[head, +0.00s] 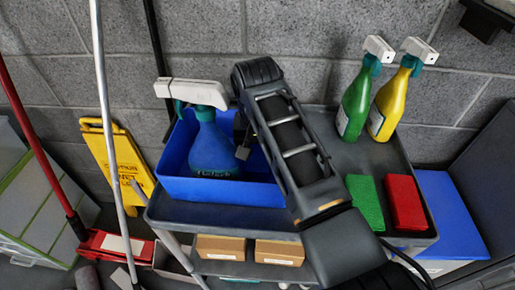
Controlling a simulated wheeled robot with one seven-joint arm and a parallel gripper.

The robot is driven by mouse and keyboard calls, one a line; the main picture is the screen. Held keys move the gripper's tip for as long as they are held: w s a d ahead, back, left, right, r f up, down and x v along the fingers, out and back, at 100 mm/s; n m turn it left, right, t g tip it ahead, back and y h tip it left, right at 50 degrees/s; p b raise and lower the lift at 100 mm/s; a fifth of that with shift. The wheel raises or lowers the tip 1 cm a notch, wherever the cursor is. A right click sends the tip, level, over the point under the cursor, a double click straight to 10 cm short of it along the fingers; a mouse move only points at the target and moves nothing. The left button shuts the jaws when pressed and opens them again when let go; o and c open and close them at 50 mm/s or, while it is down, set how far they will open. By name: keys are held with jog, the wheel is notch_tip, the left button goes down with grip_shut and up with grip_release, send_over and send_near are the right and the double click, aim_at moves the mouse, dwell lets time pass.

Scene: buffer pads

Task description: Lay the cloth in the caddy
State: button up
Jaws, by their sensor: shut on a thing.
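The caddy (222,190) is an open blue box at the left of the grey cart top. A blue spray bottle (214,148) with a white head stands upright in it. My gripper (243,150) is at the caddy's right part, beside the bottle, mostly hidden behind my dark arm. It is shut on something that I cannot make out. A green folded pad or cloth (365,203) and a red one (405,203) lie side by side on the right of the cart. I cannot tell whether either is the task's cloth.
Green (355,107) and yellow (389,104) spray bottles stand at the cart top's (335,160) back right. Cardboard boxes (278,252) sit on the lower shelf. A yellow wet-floor sign (118,160) and mop poles stand at left. A grey block wall is behind.

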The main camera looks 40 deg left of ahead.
aim_at(257, 155)
jog(key=shift+f, duration=0.15)
jog(key=o, duration=1.1)
jog(key=r, duration=0.8)
jog(key=s+r+b, duration=0.1)
jog(key=r, duration=0.3)
jog(key=shift+s+d+r, duration=0.1)
jog(key=shift+d+r, duration=0.05)
jog(key=shift+d, duration=0.2)
